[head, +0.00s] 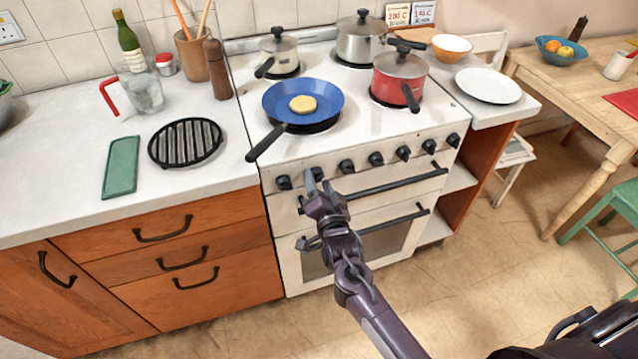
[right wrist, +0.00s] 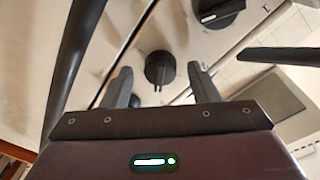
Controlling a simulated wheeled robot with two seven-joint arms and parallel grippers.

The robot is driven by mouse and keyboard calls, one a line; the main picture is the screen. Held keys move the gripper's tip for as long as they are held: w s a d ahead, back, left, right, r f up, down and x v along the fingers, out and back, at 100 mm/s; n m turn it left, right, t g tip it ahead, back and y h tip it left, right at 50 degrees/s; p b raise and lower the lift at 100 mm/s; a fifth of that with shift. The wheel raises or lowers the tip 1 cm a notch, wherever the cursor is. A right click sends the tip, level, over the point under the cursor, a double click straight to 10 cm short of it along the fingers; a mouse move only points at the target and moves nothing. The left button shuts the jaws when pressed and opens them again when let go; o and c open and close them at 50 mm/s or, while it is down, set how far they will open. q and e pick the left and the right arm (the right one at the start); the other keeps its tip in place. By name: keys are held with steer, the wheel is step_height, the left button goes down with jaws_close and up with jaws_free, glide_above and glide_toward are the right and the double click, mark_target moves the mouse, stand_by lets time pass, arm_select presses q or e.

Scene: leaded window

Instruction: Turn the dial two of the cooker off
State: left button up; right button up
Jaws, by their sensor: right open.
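The white cooker (head: 365,125) has a row of several black dials along its front panel. The second dial from the left (head: 316,174) is partly hidden by my right gripper (head: 318,185), whose fingertips are right at it. In the right wrist view, a round black dial (right wrist: 160,68) with a pointer mark sits between the two spread fingers of my right gripper (right wrist: 161,84), with gaps on both sides. The right gripper is open and holds nothing. The leftmost dial (head: 283,182) is just left of the gripper. My left gripper is not in view.
A blue frying pan (head: 285,95) with a yellow item stands front left on the hob, its handle (head: 265,143) reaching over the front edge. A red pot (head: 400,75) stands at right. Black oven handles (head: 395,183) lie below the dials. The floor in front is clear.

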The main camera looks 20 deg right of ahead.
steer(key=c, duration=1)
steer(key=shift+o, duration=0.2)
steer(key=shift+n, duration=1)
steer(key=n, duration=0.4)
steer(key=shift+f+n+t+p, duration=0.1)
steer(key=shift+n+t+p, duration=0.2)
steer(key=shift+p, duration=0.1)
steer(key=n, duration=0.5)
steer(key=shift+d+n+y+p, duration=0.15)
steer(key=shift+n+y+p, duration=0.2)
steer(key=shift+n+y, duration=0.05)
steer(key=shift+f, duration=0.1)
steer(key=o, duration=1)
steer(key=shift+c, duration=0.2)
